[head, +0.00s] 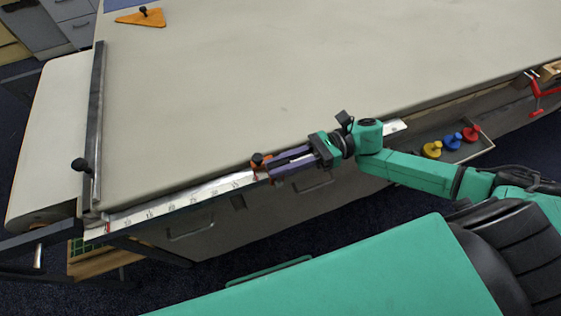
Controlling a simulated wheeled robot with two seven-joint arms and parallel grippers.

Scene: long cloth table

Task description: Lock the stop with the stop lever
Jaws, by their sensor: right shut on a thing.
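A white ruler-like scale (180,202) with dark marks runs along the table's front edge. An orange-red stop (257,160) with a dark top sits on this rail, near the middle of the edge. My right gripper (268,168) is at the stop, its purple fingers reaching to it from the right. The fingers are shut on the stop or its lever; the lever itself is hard to make out behind the fingers. My left gripper is out of view.
An orange triangle (141,17) lies at the back left. Yellow (432,149), blue (452,141) and red (470,133) knobbed pieces sit in a tray at right. The tabletop's middle is clear.

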